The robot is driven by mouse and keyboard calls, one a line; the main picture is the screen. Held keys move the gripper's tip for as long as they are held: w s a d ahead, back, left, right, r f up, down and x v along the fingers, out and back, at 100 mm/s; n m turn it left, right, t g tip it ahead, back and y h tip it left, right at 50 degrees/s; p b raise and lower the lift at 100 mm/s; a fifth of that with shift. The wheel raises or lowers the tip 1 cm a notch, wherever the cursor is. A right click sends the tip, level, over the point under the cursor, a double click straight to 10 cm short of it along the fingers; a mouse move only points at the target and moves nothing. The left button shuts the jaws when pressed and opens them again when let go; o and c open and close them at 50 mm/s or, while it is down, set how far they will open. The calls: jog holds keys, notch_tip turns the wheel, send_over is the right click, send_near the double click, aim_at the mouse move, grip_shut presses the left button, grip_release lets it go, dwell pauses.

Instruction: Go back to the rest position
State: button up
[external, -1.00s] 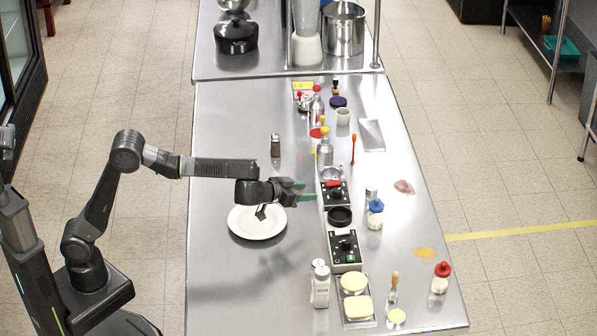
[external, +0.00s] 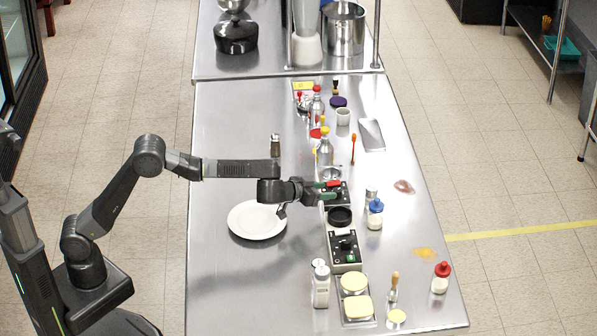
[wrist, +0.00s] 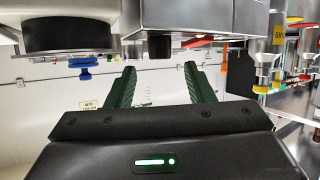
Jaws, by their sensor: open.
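My gripper (external: 328,190) is open and empty. In the external view its green fingers point right, over or beside the rear black control unit with a red part (external: 335,190); the height between them is hard to judge. In the wrist view the two fingers (wrist: 160,88) stand apart with nothing between them. My arm reaches across the left side of the steel counter (external: 225,120), with the wrist just above and right of the white plate (external: 257,221). The plate looks empty.
A pepper shaker (external: 275,145) stands behind my forearm. A black round dish (external: 340,216), a second control unit (external: 345,250) and a blue-capped bottle (external: 375,214) are near the gripper. A white shaker (external: 321,288) stands in front. The counter's left side is mostly clear.

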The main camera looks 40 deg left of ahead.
aim_at(338, 189)
jog(key=p+x, duration=0.1)
jog(key=x, duration=0.5)
dwell(0.4)
jog(key=b+v, duration=0.3)
jog(key=v, duration=1.1)
jog(key=p+x, duration=0.3)
jog(key=x, duration=1.1)
jog(key=shift+w, duration=0.15)
jog(key=shift+s+d+r+n+y+p, duration=0.15)
jog(key=shift+s+n+y+p, duration=0.1)
jog(key=shift+n+y+p, duration=0.6)
jog(key=shift+y+p, duration=0.25)
jog(key=shift+p, duration=0.25)
jog(key=n+y+p, duration=0.1)
jog(key=n+p, duration=0.1)
jog(key=p, duration=0.1)
jog(key=shift+y, duration=0.4)
jog(key=n+y+p, duration=0.1)
jog(key=y+p, duration=0.1)
jog(key=p, duration=0.3)
jog(key=shift+n+p, duration=0.3)
jog(key=shift+n, duration=0.05)
